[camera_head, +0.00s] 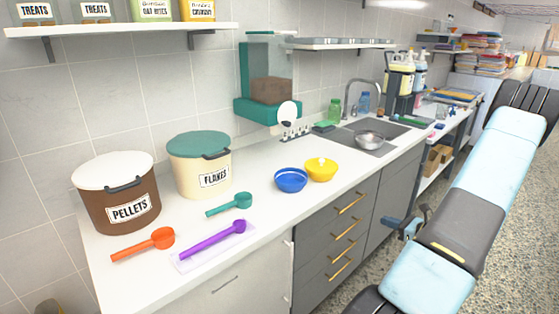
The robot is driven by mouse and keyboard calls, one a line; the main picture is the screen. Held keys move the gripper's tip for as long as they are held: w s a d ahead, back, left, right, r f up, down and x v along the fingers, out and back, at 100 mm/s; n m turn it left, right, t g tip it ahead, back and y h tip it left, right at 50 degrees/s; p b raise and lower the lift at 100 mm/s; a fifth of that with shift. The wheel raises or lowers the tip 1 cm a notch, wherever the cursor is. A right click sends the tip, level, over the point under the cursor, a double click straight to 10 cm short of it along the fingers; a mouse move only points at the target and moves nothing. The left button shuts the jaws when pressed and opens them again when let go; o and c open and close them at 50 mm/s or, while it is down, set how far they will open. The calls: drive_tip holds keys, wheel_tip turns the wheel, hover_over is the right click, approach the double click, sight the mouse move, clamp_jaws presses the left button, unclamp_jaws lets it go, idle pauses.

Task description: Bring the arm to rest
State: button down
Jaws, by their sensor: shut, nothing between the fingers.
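My arm, with light blue links and dark joints, fills the right side of the view, over the speckled floor beside the counter. It is folded, with one dark joint at the upper right and another at the bottom edge. My gripper (390,221) shows only in part as a small dark blue and grey end, poking out left of the arm in front of the grey drawers. It is shut and empty. The rest of it is hidden behind my arm link.
The white counter (262,222) holds a pellets bin (117,185), a flakes bin (190,160), an orange scoop (142,244), a purple scoop (212,240), a teal scoop (229,205), a blue bowl (290,180) and a yellow bowl (321,173). Gold-handled drawers (330,240) face my arm.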

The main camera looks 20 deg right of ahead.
drive_tip(key=a+r+n+g+y, duration=0.2)
drive_tip(key=a+r+n+g, duration=0.9)
drive_tip(key=a+r+n, duration=0.85)
drive_tip(key=s+a+r+n+t+h, duration=0.2)
drive_tip(key=s+a+r+n+h, duration=0.6)
drive_tip(key=s+a+r, duration=0.9)
drive_tip(key=shift+s+a+r+n, duration=0.25)
drive_tip(key=shift+s+a+n, duration=0.25)
drive_tip(key=shift+n, duration=1.35)
drive_tip(key=shift+s+d, duration=0.1)
